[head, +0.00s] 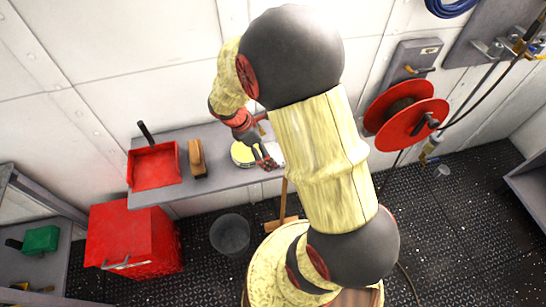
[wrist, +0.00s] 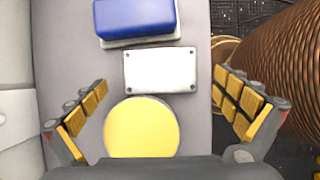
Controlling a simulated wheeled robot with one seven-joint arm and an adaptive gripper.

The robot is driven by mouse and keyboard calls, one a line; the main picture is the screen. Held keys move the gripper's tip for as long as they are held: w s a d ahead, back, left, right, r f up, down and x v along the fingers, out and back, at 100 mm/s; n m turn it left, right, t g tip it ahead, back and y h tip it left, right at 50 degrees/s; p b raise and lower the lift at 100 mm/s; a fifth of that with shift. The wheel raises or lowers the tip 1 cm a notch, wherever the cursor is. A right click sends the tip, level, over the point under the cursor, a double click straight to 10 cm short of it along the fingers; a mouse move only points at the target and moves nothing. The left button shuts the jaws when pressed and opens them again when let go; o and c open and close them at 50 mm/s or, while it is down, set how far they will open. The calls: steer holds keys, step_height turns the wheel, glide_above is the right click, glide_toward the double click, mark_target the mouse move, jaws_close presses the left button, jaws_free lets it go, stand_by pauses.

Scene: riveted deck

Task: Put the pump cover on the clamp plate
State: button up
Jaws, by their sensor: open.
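A round yellow disc, which I take to be the pump cover (wrist: 142,128), lies flat on the grey bench top, low in the wrist view. It also shows in the head view (head: 242,154), beside my gripper. Just beyond it in the wrist view is a pale metal rectangle with a dark dot at each corner, apparently the clamp plate (wrist: 160,71); its top looks bare. My gripper (wrist: 165,83) is open and empty, its yellow-padded fingers spread to either side of the disc. In the head view my gripper (head: 265,161) is low over the bench, partly covering that area.
A blue block on a pale base (wrist: 135,19) lies beyond the plate. On the bench (head: 225,178) are a wooden-looking block (head: 197,158) and a red tray (head: 154,167). A red cabinet (head: 122,238), a dark bucket (head: 230,235) and a broom (head: 283,222) stand below.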

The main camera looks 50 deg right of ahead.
steer(key=shift+x, duration=1)
steer(key=shift+r, duration=0.1)
steer(key=shift+c, duration=0.4)
steer(key=c, duration=1.5)
steer(key=shift+c, duration=0.5)
